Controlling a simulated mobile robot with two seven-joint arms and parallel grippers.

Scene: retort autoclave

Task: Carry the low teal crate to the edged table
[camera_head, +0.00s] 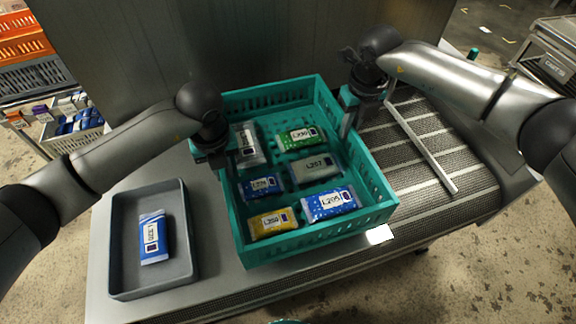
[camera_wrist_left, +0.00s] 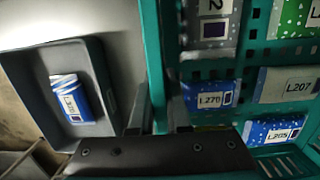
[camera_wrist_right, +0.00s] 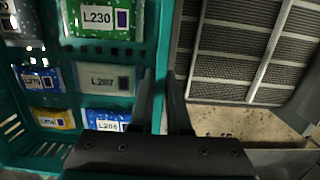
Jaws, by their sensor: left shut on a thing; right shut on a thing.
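The low teal crate (camera_head: 378,212) sits on the metal table, slightly tilted in the head view, with several labelled pouches lying in it, among them a green pouch (camera_head: 300,138) and a blue pouch (camera_head: 331,203). My left gripper (camera_head: 214,158) is shut on the crate's left wall; the left wrist view shows its fingers (camera_wrist_left: 160,118) at that wall (camera_wrist_left: 152,60). My right gripper (camera_head: 350,112) is shut on the crate's right wall; the right wrist view shows its fingers (camera_wrist_right: 164,105) there. I cannot tell whether the crate is lifted. No edged table is clearly identifiable.
A grey tray (camera_head: 118,250) with one blue pouch (camera_head: 153,238) stands left of the crate. A ribbed conveyor surface (camera_head: 430,150) with a metal bar lies to the right. A tall metal panel rises behind. Shelves with crates (camera_head: 25,50) stand at far left, a metal cart (camera_head: 550,60) at far right.

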